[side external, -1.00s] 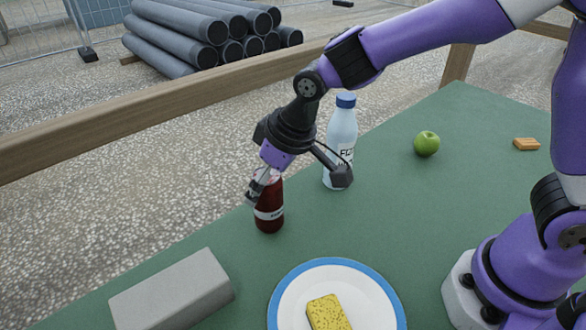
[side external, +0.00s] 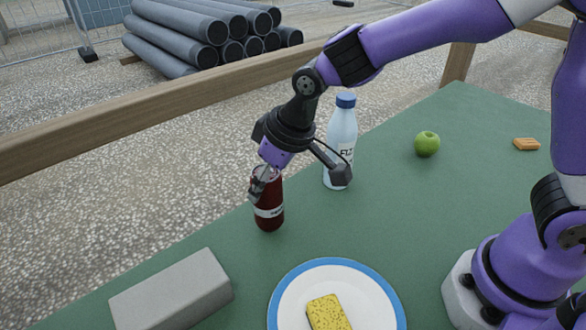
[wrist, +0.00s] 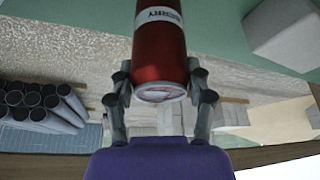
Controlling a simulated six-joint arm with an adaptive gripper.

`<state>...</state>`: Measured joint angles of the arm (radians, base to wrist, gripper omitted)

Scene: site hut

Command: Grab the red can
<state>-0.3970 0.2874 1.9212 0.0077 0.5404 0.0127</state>
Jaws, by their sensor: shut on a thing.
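The red can (side external: 269,205) with a white label band stands upright on the green table in the side external view. In the wrist view the red can (wrist: 160,50) fills the top centre, with its pale top end facing me. My gripper (side external: 263,185) is shut on the upper part of the can, coming in from above at a tilt. In the wrist view its two fingers (wrist: 160,90) press on either side of the can near its top. The can's base appears to rest on the table.
A white bottle with a blue cap (side external: 341,145) stands just behind my gripper. A grey block (side external: 172,292) and a blue-rimmed plate (side external: 282,297) with a yellow sponge (side external: 328,313) are in front. A green apple (side external: 427,144) and an orange item (side external: 526,144) lie right. Open table lies between.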

